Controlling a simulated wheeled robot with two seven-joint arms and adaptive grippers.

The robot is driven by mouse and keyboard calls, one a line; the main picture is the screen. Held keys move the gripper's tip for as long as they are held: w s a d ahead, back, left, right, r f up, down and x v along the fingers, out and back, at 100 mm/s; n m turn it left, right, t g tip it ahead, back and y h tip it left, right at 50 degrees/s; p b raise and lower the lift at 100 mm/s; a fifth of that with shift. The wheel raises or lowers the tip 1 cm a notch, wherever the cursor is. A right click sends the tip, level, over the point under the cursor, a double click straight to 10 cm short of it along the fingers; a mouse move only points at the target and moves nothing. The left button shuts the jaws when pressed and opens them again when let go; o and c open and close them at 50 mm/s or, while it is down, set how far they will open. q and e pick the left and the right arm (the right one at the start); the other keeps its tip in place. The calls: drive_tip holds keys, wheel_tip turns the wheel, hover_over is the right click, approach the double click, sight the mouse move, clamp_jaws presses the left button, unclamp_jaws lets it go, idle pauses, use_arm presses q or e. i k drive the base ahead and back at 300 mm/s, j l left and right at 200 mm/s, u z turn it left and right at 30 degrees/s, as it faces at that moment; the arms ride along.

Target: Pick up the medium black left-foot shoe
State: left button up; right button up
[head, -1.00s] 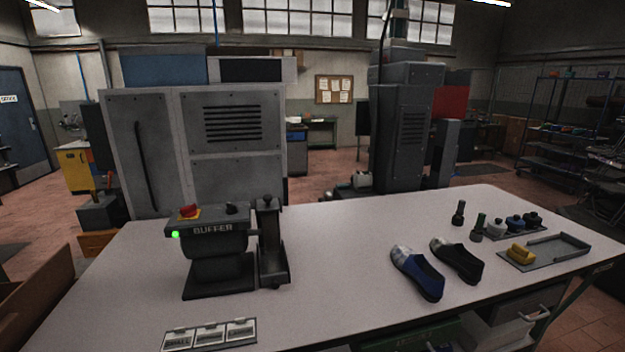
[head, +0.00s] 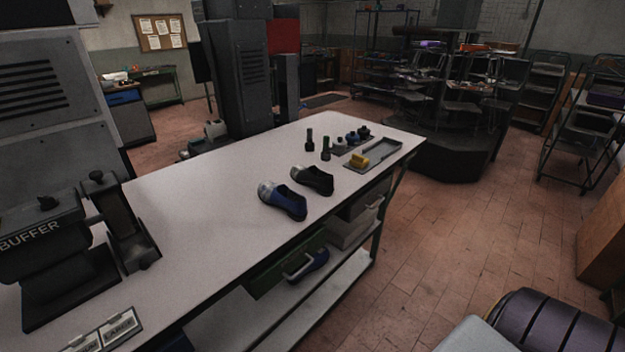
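A black shoe (head: 314,181) with a grey toe lies on the white table (head: 200,235), near its right long edge. A blue shoe (head: 284,202) with a grey toe lies beside it, closer to me. Neither of my grippers shows in the head view.
A buffer machine (head: 50,240) stands at the table's left, with label cards (head: 105,333) in front. The floor (head: 450,240) right of the table is open.

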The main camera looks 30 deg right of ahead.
sight(311, 176)
drive_tip(key=i+l, duration=0.2)
drive_tip(key=l, duration=0.25)
drive_tip(key=i+l+z, duration=0.15)
drive_tip(key=l, duration=0.3)
drive_tip(key=i+l, duration=0.3)
drive_tip(key=l+z, duration=0.05)
drive_tip(key=l, duration=0.05)
